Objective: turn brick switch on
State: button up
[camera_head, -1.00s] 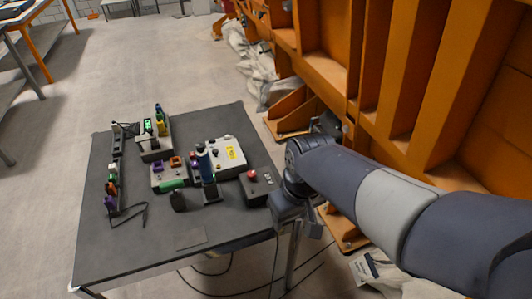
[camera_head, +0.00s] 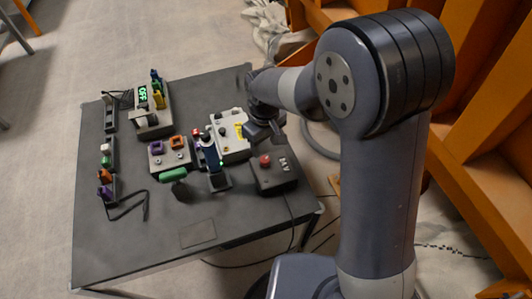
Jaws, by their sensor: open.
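A dark box (camera_head: 153,122) with a lit green display (camera_head: 142,93) stands at the back left of the table. The display seems to read "OFF". Blue, green and yellow bricks (camera_head: 158,92) stand along its right side. I cannot tell for sure which part is the brick switch. My gripper (camera_head: 268,133) is open and points down over the right part of the table, by the grey-white box (camera_head: 229,133) and the black box with a red button (camera_head: 265,161). It is well to the right of the display box. Its fingertips are small and partly hidden by the arm.
The dark table (camera_head: 110,245) also holds a box with purple and orange square pieces (camera_head: 170,150), a green cylinder (camera_head: 172,174), a dark blue upright device (camera_head: 211,156) and a rack of coloured pieces (camera_head: 107,160) at the left. The front of the table is mostly clear. An orange frame stands at right.

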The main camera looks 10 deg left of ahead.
aim_at(265, 159)
notch_tip(265, 159, down, 6)
jog(key=shift+f, duration=0.2)
jog(key=c, duration=1)
jog(key=shift+o, duration=0.2)
jog(key=shift+m, duration=0.4)
jog(key=m+b, duration=0.2)
jog(key=m, duration=0.3)
jog(key=shift+m, duration=0.3)
jog(key=m+b, duration=0.1)
jog(key=m, duration=0.4)
jog(key=shift+m, duration=0.4)
